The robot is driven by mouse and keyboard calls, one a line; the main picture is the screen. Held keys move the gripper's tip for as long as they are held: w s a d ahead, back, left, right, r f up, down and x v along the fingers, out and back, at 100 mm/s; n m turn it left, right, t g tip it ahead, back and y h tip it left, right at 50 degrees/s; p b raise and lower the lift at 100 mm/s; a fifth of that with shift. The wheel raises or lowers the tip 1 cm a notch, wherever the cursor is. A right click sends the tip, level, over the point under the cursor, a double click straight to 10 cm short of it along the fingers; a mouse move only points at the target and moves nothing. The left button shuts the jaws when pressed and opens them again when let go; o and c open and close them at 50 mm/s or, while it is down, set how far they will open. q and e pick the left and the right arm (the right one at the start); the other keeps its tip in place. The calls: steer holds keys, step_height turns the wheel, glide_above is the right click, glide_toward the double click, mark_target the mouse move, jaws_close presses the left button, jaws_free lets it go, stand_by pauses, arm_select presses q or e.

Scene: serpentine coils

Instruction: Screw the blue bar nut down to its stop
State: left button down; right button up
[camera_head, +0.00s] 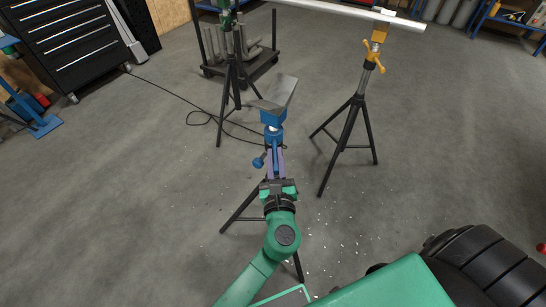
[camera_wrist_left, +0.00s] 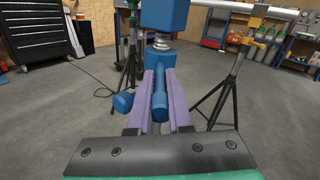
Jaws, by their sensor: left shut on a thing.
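The blue bar nut (camera_wrist_left: 159,95) sits below the stand's blue head (camera_wrist_left: 165,14), with a short stretch of bare screw (camera_wrist_left: 161,43) showing between them. One bar of the nut points toward the wrist camera, and another bar's rounded end sticks out to the left. My left gripper (camera_head: 276,153) is shut on the bar nut, its purple fingers on both sides of the near bar. In the head view the nut's left bar end (camera_head: 258,162) shows beside the fingers, and the blue head (camera_head: 272,117) stands above with a grey plate on top. My right gripper is out of view.
A stand with a yellow bar nut (camera_head: 375,55) is at the right, and a green stand (camera_head: 229,50) is behind. A pale pipe (camera_head: 350,10) runs across the top. A black cable (camera_head: 200,120) lies on the floor. A black tool cabinet (camera_head: 70,45) is at the back left.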

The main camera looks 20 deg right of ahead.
arm_select(q)
steer(key=c, duration=0.8)
jaws_free()
steer(key=shift+w, duration=0.1)
steer(key=shift+c, duration=0.2)
steer(key=shift+w+d+f, duration=0.1)
steer(key=shift+d, duration=0.05)
